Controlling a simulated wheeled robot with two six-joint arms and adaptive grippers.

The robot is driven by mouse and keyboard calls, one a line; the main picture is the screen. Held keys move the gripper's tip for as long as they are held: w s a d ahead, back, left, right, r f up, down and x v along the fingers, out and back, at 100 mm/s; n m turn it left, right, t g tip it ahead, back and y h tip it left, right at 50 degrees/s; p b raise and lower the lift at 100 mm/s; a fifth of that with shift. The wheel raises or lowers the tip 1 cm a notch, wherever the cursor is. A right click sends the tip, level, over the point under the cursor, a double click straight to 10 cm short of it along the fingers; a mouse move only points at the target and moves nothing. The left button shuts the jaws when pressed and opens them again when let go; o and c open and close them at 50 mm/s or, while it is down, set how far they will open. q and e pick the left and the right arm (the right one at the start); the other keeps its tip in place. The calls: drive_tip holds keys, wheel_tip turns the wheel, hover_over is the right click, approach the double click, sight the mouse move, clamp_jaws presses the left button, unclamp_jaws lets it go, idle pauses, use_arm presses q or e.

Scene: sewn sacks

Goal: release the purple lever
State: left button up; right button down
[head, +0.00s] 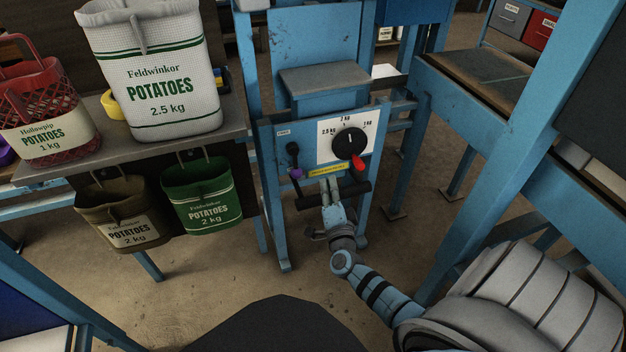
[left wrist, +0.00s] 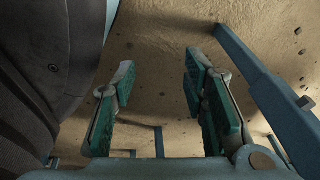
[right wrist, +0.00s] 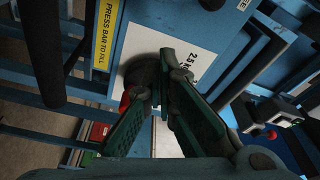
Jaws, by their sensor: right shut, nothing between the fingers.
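The purple lever (head: 296,173) is on the left of the blue machine's front panel. It shows as a small purple piece below a black knob (head: 292,148). My right gripper (head: 328,183) is in front of this panel, right of the lever and apart from it, near the black bar. In the right wrist view its fingers (right wrist: 164,62) are shut with nothing between them, in front of the black dial. I cannot make out the purple piece in that view. My left gripper (left wrist: 160,95) is open and empty over the floor, outside the head view.
A white potato sack (head: 155,85) and a red mesh sack (head: 45,105) stand on the table. Green (head: 200,190) and brown (head: 115,210) sacks hang below its edge.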

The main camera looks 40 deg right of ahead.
sight(295, 162)
use_arm(q)
drive_tip(key=shift+n+t, duration=0.3)
drive_tip(key=shift+t, duration=0.3)
drive_tip(key=w+b, duration=0.1)
drive_tip(key=w+d+b, duration=0.1)
drive_tip(key=w, duration=0.1)
drive_tip(key=w+d+b, duration=0.1)
drive_tip(key=w, duration=0.1)
drive_tip(key=shift+w+f, duration=0.15)
drive_tip(key=shift+f, duration=0.25)
use_arm(e)
drive_tip(key=w+f, duration=0.1)
drive_tip(key=w, duration=0.5)
drive_tip(key=shift+w+a, duration=0.15)
drive_tip(key=shift+a, duration=0.15)
use_arm(q)
drive_tip(key=shift+r, duration=0.1)
use_arm(e)
drive_tip(key=shift+a+f, duration=0.1)
drive_tip(key=shift+a, duration=0.05)
use_arm(q)
drive_tip(key=shift+s, duration=0.3)
use_arm(e)
drive_tip(key=shift+w+a+m, duration=0.1)
drive_tip(key=shift+a+m, duration=0.05)
drive_tip(key=shift+m, duration=0.45)
